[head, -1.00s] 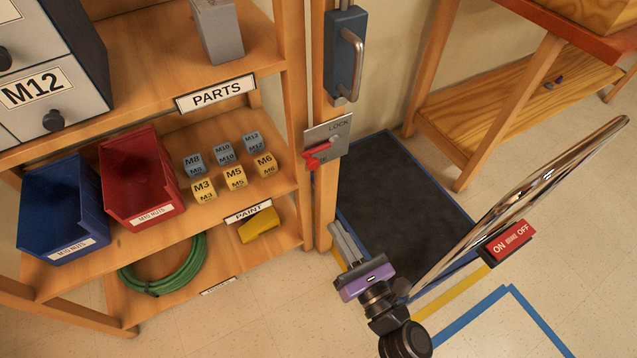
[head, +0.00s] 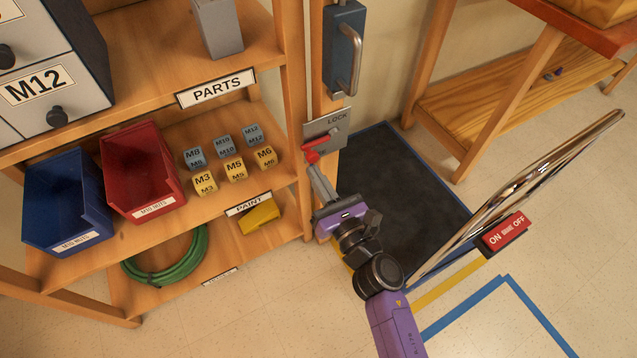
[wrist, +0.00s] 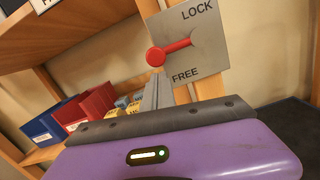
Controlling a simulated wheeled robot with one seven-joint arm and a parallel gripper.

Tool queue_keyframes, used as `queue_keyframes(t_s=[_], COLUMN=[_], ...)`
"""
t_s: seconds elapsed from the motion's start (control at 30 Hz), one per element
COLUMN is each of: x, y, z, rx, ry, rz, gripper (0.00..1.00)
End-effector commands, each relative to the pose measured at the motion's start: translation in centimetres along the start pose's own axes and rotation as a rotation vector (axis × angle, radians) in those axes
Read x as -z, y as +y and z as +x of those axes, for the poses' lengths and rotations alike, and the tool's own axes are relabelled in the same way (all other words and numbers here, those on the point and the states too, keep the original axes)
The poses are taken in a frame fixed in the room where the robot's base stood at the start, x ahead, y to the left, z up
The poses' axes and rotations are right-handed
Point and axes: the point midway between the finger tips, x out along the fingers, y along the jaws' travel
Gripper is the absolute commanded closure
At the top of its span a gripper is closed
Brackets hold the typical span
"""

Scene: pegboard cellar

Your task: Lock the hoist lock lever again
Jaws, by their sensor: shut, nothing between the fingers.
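The hoist lock lever (head: 322,147) is a red bar with a round knob on a grey plate (head: 338,126) fixed to the wooden post. In the wrist view, the red lever (wrist: 177,47) lies nearly level, its knob at the left end. The plate (wrist: 208,58) reads LOCK above the lever and FREE below it. My gripper (head: 313,168) is shut and empty, with its fingertips just under the knob. In the wrist view, the fingertips (wrist: 159,77) also point up at the knob from below. I cannot tell whether they touch it.
A blue block with a metal handle (head: 343,50) is above the plate. The shelf (head: 285,200) with bins and labelled cubes stands left of the post. A dark platform (head: 400,185) lies to the right.

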Motion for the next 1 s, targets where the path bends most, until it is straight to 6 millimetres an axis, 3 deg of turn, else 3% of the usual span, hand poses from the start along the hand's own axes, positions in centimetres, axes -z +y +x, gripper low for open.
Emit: queue_keyframes(t_s=[1.0], x=[-1.25], y=[0.34], z=[0.15], rx=[0.009], ry=[-0.001], rz=[0.092], gripper=[1.0])
